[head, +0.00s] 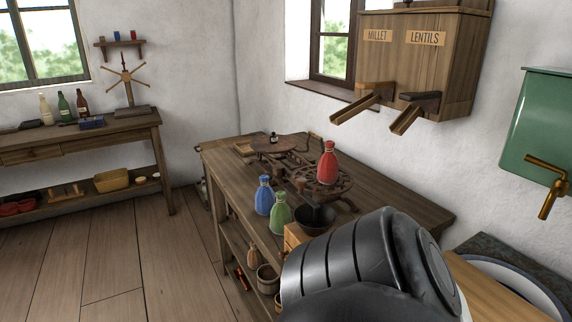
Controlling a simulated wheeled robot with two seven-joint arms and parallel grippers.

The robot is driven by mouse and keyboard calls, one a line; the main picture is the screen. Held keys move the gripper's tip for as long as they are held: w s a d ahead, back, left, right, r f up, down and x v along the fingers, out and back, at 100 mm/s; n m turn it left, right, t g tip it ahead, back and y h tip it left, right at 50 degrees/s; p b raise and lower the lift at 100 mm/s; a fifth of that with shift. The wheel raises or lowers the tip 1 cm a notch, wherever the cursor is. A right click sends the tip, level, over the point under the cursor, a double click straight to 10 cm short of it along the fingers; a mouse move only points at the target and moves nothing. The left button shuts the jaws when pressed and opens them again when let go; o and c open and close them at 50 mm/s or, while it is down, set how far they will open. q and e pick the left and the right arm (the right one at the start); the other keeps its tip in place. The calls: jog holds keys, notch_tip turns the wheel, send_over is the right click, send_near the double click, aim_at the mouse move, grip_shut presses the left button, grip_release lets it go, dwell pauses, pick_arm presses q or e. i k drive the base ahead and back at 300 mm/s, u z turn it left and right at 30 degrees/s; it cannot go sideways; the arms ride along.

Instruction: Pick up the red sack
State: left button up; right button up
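The red sack (328,163) stands upright on the right pan (323,181) of an iron balance scale on the wooden workbench. A blue sack (264,196) and a green sack (280,213) stand on the bench in front of the scale, to the left of the red one. A dark rounded link of one of my arms fills the bottom middle of the head view and hides part of the bench's near end. Neither gripper shows in the head view.
A wooden dispenser (425,62) marked MILLET and LENTILS hangs above the bench with two chutes. A dark bowl (316,219) sits near the sacks. A green tank (540,125) with a brass tap is at right. Floor (110,250) at left is clear.

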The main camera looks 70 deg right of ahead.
aim_at(328, 164)
jog(key=i, duration=0.45)
jog(key=z, duration=1.4)
